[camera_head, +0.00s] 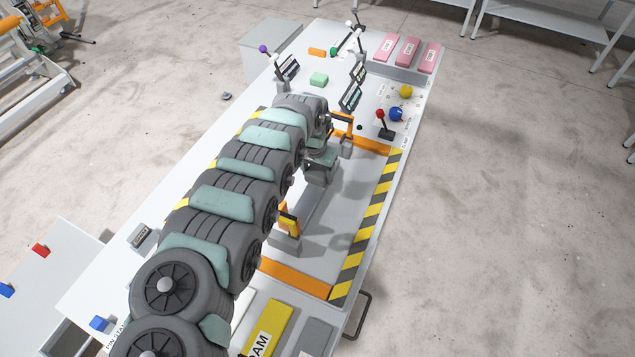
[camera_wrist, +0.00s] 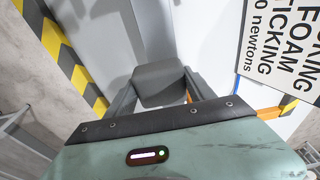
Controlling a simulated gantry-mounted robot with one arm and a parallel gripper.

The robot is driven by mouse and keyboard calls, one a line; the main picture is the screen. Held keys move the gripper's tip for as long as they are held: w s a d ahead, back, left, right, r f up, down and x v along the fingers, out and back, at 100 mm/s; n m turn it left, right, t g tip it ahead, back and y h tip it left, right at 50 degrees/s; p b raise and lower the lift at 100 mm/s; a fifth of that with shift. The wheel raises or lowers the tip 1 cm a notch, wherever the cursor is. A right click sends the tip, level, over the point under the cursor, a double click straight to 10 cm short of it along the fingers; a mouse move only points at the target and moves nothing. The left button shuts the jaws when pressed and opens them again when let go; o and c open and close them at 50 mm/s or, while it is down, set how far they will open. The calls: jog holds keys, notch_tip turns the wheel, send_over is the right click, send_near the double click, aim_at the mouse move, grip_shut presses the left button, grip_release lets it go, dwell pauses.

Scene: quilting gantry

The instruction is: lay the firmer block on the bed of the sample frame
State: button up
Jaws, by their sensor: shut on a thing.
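My gripper (camera_wrist: 158,92) is shut on a plain dark grey block (camera_wrist: 160,82), which sits between its two fingers in the wrist view. In the head view the grey block (camera_head: 321,170) hangs below the end of my arm. A shadow beside it falls on the pale bed (camera_head: 330,235), and the block looks to be above the surface. The bed lies between two orange bars (camera_head: 295,278) (camera_head: 362,143), with a yellow-black striped strip (camera_head: 367,228) along its right side. My arm hides much of the bed's left side. No label on the block shows.
Orange uprights (camera_head: 342,125) (camera_head: 289,219) stand close to my arm. A yellow labelled slab (camera_head: 270,328) and a grey slab (camera_head: 316,338) lie at the near end. A red-knobbed lever (camera_head: 383,124), a blue ball (camera_head: 396,114) and pink blocks (camera_head: 407,51) are farther back.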

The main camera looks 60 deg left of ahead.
aim_at(318, 189)
jog(key=shift+w+f, duration=0.15)
jog(key=shift+f, duration=2.2)
jog(key=shift+f+b, duration=0.15)
jog(key=shift+b, duration=0.15)
jog(key=o, duration=1.4)
jog(key=shift+s+d+r+p, duration=0.2)
jog(key=shift+s+r, duration=0.05)
jog(key=shift+r, duration=1.75)
jog(key=shift+s+d+r+p, duration=0.2)
jog(key=shift+s+r, duration=0.1)
jog(key=shift+r, duration=1.75)
jog(key=shift+s+d+r+p, duration=0.15)
jog(key=shift+s+r+p, duration=0.1)
jog(key=shift+r, duration=1.75)
